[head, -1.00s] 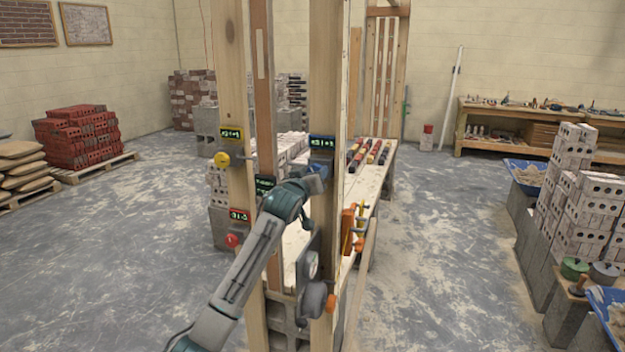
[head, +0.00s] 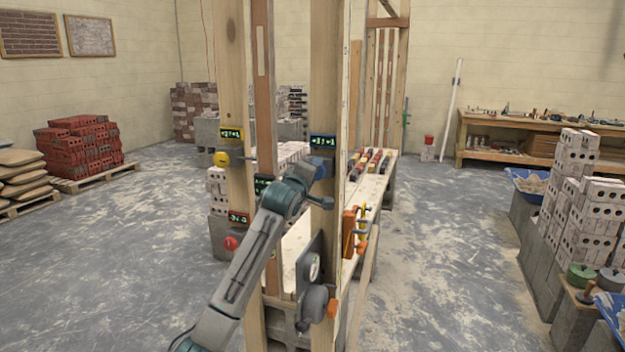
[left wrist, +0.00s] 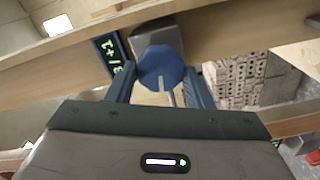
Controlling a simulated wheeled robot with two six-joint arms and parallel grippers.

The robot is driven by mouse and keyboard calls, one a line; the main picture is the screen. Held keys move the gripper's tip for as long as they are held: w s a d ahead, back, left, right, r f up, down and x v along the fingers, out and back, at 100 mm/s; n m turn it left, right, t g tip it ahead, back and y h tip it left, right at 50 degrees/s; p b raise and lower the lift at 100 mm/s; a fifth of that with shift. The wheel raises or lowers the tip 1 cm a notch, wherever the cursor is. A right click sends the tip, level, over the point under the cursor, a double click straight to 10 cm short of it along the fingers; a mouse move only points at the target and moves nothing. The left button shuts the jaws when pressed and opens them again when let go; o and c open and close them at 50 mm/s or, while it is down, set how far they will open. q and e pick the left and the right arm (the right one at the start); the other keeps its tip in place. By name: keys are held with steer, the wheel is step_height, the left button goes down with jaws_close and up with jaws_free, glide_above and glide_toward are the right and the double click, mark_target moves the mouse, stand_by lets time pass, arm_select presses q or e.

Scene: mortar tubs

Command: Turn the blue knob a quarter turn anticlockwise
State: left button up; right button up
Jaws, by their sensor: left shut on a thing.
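The blue knob (left wrist: 160,66) is in the upper middle of the left wrist view, in front of a grey box on a wooden post. A pale line shows on its lower part. My left gripper (left wrist: 160,80) is shut on it, one blue-grey finger on each side. In the head view the blue knob (head: 323,167) is partly hidden by my left gripper (head: 318,180), at the front wooden post (head: 325,100). A blue-framed display (head: 323,141) with green characters sits just above it. My right gripper is not in view.
A yellow knob (head: 221,159) and a red knob (head: 231,243) are on the left post. Below my gripper a grey round part (head: 314,303) and orange pieces (head: 349,232) stick out. Open floor (head: 440,250) lies to the right.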

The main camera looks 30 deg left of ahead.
arm_select(q)
steer(key=shift+n+b, duration=0.45)
steer(key=shift+n, duration=0.45)
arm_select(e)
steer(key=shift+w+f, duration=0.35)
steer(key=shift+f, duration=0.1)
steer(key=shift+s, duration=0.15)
arm_select(q)
steer(key=o, duration=1)
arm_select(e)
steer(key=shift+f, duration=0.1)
arm_select(q)
steer(key=b+v, duration=0.3)
steer(key=v, duration=0.7)
steer(key=shift+s, duration=0.4)
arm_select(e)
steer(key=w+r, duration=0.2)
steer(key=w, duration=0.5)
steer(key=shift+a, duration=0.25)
